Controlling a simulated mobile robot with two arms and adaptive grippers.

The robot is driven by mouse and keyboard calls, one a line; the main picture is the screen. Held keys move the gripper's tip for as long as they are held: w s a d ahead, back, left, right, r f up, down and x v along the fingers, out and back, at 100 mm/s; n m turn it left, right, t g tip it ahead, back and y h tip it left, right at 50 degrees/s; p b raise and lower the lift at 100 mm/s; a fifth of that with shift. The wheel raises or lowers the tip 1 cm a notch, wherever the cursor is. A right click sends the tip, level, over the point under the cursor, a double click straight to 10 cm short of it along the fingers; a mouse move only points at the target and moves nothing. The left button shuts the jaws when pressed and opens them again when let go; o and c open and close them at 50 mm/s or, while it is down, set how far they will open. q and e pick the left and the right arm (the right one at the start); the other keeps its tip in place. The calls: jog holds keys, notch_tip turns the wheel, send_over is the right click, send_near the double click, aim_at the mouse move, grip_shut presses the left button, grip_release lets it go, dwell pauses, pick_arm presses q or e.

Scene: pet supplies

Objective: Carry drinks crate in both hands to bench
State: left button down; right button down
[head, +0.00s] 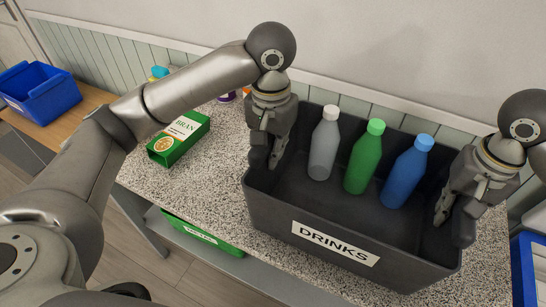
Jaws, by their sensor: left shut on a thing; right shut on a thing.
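The dark grey drinks crate (275,215) with a white "DRINKS" label sits on a speckled counter (215,190). A grey bottle with a white cap (323,150), a green bottle (364,160) and a blue bottle (406,175) stand upright in it. My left gripper (266,160) is shut on the crate's left wall. My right gripper (452,220) is shut on its right wall. Part of each end wall is hidden behind the grippers. I cannot tell which surface is the bench.
A green BRAN box (179,138) lies on the counter left of the crate. A blue bin (40,92) stands on a wooden surface (88,104) at the far left. A green bin (200,232) is below the counter, and a blue container (527,270) is at the right edge.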

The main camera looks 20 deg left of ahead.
pick_arm(q)
jog(key=c, duration=1.5)
grip_release()
jog(key=shift+d, duration=0.15)
pick_arm(e)
jog(key=c, duration=1.6)
grip_release()
jog(key=shift+s+a, duration=0.1)
pick_arm(q)
jog(key=shift+o, duration=0.8)
pick_arm(e)
jog(key=shift+o, duration=0.2)
pick_arm(q)
jog(key=o, duration=0.6)
jog(key=shift+s, duration=0.1)
jog(key=shift+r, duration=0.1)
notch_tip(320, 180, up, 12)
jog(key=shift+f, duration=0.15)
pick_arm(e)
jog(key=o, duration=0.8)
